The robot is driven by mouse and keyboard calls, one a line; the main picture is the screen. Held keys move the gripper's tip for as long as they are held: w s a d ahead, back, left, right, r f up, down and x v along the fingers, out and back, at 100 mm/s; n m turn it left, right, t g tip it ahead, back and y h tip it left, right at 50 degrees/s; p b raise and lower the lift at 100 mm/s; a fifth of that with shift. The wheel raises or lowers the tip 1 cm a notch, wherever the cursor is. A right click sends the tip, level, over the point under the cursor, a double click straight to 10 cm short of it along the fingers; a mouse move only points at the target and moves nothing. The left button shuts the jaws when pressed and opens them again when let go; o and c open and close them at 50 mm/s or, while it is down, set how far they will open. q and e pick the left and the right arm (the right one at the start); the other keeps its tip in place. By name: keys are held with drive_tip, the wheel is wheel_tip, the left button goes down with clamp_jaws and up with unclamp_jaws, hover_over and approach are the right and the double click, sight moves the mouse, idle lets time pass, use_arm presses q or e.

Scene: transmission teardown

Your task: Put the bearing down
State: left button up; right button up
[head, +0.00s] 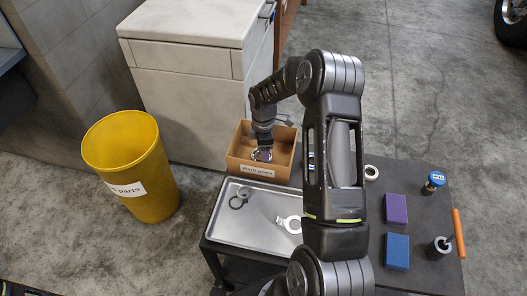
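A shiny silver ring-shaped part (262,155), which looks like the bearing, shows inside the open cardboard box (265,171) at the back left of the table. My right gripper (262,146) points down into this box, directly above the ring and close against it. Its fingers are small and dark here, so I cannot tell whether they hold the ring or are apart from it. The box has a white label that seems to read "Worn gears". My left gripper is not in view.
Right of my arm are a cream ring (371,172), purple block (396,209), blue block (397,251) and orange-handled tool (458,234). A yellow bin (150,190) stands left.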

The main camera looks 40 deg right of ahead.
drive_tip(key=o, duration=0.5)
drive_tip(key=shift+c, duration=0.2)
wheel_tip(320, 180, up, 12)
drive_tip(key=p, duration=0.1)
drive_tip(key=shift+r, duration=0.15)
idle(0.5)
